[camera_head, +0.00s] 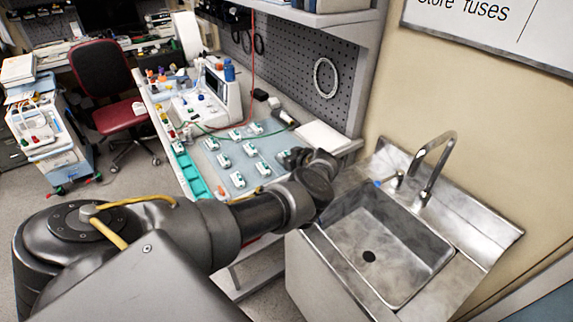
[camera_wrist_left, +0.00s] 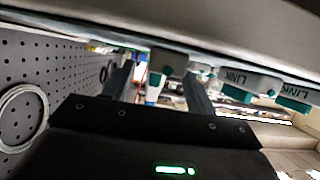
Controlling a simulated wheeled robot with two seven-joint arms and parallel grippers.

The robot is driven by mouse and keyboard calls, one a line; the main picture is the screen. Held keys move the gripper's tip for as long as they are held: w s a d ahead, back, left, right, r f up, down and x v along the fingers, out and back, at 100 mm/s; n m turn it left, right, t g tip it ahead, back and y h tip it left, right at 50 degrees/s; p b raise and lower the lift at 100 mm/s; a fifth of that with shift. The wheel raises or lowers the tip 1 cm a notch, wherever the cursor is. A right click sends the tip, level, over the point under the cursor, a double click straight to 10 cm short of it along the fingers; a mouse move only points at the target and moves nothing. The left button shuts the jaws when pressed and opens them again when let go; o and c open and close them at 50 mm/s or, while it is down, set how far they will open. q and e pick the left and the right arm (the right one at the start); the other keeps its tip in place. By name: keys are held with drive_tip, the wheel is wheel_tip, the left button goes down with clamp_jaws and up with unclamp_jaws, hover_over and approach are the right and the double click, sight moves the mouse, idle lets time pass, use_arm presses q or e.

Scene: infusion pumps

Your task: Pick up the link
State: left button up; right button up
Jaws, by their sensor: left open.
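Several white and teal link modules stand in rows on a pale blue mat (camera_head: 215,160) on the workbench; one link (camera_head: 238,180) is near its front. My left gripper (camera_head: 292,157) is over the bench's right side, at the mat's right edge, partly hidden by its own wrist. In the left wrist view, which looks upside down, its fingers (camera_wrist_left: 157,82) are apart. A white and teal link (camera_wrist_left: 165,62) shows between them, and I see no finger touching it. Two other links (camera_wrist_left: 245,80) marked LINK lie to the right. My right gripper is out of view.
A steel sink (camera_head: 365,255) with a tap (camera_head: 436,170) stands right of the bench. A white pump device (camera_head: 212,95) and a teal tray (camera_head: 190,172) are on the bench. A pegboard (camera_head: 285,65) rises behind. A red chair (camera_head: 108,85) is at left.

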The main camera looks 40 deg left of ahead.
use_arm(q)
drive_tip(key=shift+w+a+f, duration=0.15)
drive_tip(key=shift+a+f, duration=0.15)
drive_tip(key=shift+a, duration=0.15)
drive_tip(key=shift+a+r, duration=0.1)
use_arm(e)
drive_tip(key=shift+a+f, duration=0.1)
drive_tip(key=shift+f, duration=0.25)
use_arm(q)
drive_tip(key=shift+r, duration=0.15)
drive_tip(key=c, duration=1.1)
